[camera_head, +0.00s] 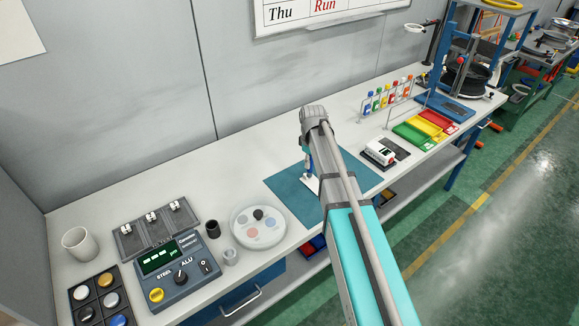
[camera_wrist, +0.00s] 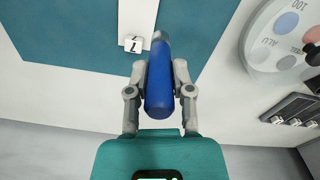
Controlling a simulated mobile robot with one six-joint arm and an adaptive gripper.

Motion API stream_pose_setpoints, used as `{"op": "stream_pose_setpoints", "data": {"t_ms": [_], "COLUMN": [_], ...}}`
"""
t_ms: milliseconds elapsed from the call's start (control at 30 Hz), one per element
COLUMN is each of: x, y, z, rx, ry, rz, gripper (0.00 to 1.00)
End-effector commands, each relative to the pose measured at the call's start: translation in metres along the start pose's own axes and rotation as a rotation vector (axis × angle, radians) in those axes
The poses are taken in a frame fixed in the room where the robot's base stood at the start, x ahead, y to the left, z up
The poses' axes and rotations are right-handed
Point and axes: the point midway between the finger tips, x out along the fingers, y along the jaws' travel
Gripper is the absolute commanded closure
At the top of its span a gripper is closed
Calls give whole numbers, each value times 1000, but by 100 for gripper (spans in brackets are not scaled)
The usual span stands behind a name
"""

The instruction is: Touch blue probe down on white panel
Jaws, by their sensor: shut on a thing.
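My gripper (camera_wrist: 160,88) is shut on the blue probe (camera_wrist: 159,85), with one finger on each side of its body. The probe's grey tip points away from my wrist, towards the white panel (camera_wrist: 139,18) on the teal mat (camera_wrist: 75,30). The tip appears beside the panel's near end, where a small label with a dark mark sits. I cannot tell whether the tip touches anything. In the head view, my gripper (camera_head: 308,160) is over the mat, and my arm hides much of it. A small part of the white panel (camera_head: 312,184) shows below the gripper.
A round pale disc (camera_head: 245,232) with coloured spots lies left of the mat. A meter box (camera_head: 170,265) with a green display stands further left, near a mug (camera_head: 79,245). A small white device (camera_head: 380,152) and coloured trays (camera_head: 425,130) are to the right.

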Motion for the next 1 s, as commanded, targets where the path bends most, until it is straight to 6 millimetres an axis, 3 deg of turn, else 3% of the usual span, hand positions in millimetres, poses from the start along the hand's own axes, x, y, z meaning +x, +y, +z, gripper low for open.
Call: {"op": "stream_pose_setpoints", "data": {"t_ms": [100,300,1000], "x": [2,3,12], "y": [18,31,31], "z": [13,24,25], "rx": [39,69,71], "ry": [0,0,-1], "rz": [0,1,1], "gripper": [100,100,100]}}
